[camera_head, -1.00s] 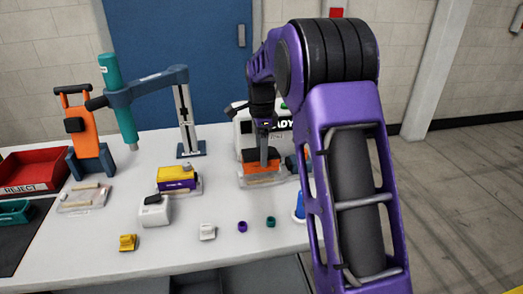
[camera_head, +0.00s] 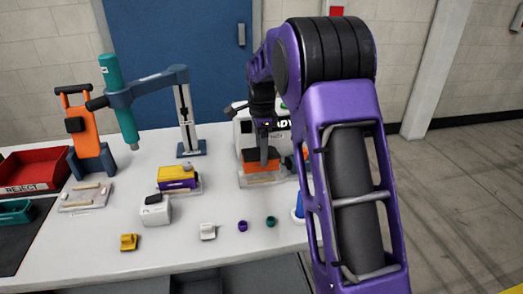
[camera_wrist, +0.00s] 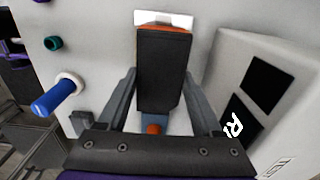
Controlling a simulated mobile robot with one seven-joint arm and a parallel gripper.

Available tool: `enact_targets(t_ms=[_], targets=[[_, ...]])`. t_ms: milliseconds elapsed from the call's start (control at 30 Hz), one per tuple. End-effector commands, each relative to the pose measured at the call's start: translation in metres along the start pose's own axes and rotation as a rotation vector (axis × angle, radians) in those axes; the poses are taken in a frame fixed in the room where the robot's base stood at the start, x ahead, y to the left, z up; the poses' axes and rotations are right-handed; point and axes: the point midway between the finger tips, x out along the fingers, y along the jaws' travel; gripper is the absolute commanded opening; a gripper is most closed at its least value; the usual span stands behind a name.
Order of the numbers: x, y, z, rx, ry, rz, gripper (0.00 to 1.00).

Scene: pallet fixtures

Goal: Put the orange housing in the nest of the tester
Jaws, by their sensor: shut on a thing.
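The orange housing (camera_head: 259,167), with a dark top, is at the front of the white tester (camera_head: 243,132) in the head view. A pale, clear base (camera_head: 262,181), which looks like the nest, shows just under it. I cannot tell whether the housing is seated or slightly above. My gripper (camera_head: 264,156) comes down from above onto the housing. In the wrist view my gripper (camera_wrist: 162,92) has a finger on each side of the housing (camera_wrist: 164,70), shut on it. The housing's underside is hidden. The tester (camera_wrist: 225,65) stands close on the right there.
A blue-handled tool (camera_wrist: 55,97) stands close by.

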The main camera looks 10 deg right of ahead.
Motion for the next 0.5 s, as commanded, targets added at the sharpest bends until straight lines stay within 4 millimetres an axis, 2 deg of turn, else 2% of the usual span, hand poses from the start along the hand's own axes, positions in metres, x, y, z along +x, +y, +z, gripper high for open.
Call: enact_targets(t_ms=[500], targets=[[0.0060,0.0000,0.0001,0.000,0.000,0.000,0.05]])
